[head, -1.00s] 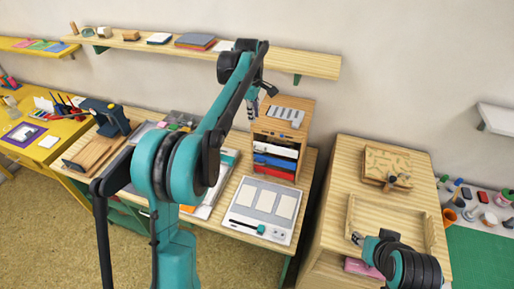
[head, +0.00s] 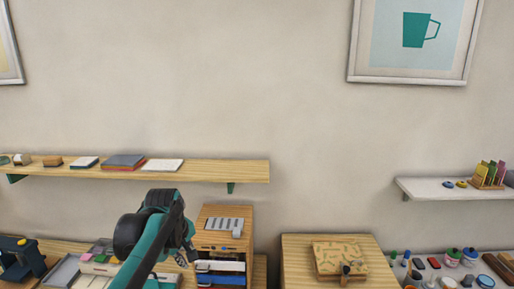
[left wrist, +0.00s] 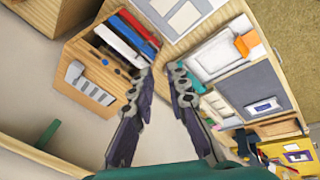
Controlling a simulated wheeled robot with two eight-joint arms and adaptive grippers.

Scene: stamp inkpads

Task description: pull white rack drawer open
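The wooden rack (head: 226,222) stands at the lower middle of the head view, its lower part cut off by the frame edge. In the left wrist view, the rack (left wrist: 68,62) is at upper left, with black, white, blue and red fronts side by side. The white drawer (left wrist: 113,42) lies between the black and blue ones. I cannot tell whether it is pulled out. My left gripper (left wrist: 162,73) is open and empty, its fingertips to the right of the rack front and apart from the white drawer. In the head view it is left of the rack. My right gripper is not in view.
A wall shelf (head: 215,171) with books runs above the rack. A wooden cabinet (head: 298,250) with a patterned box (head: 338,258) stands to the right. In the wrist view, a white panelled board (left wrist: 180,14) lies on the worktop in front of the rack.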

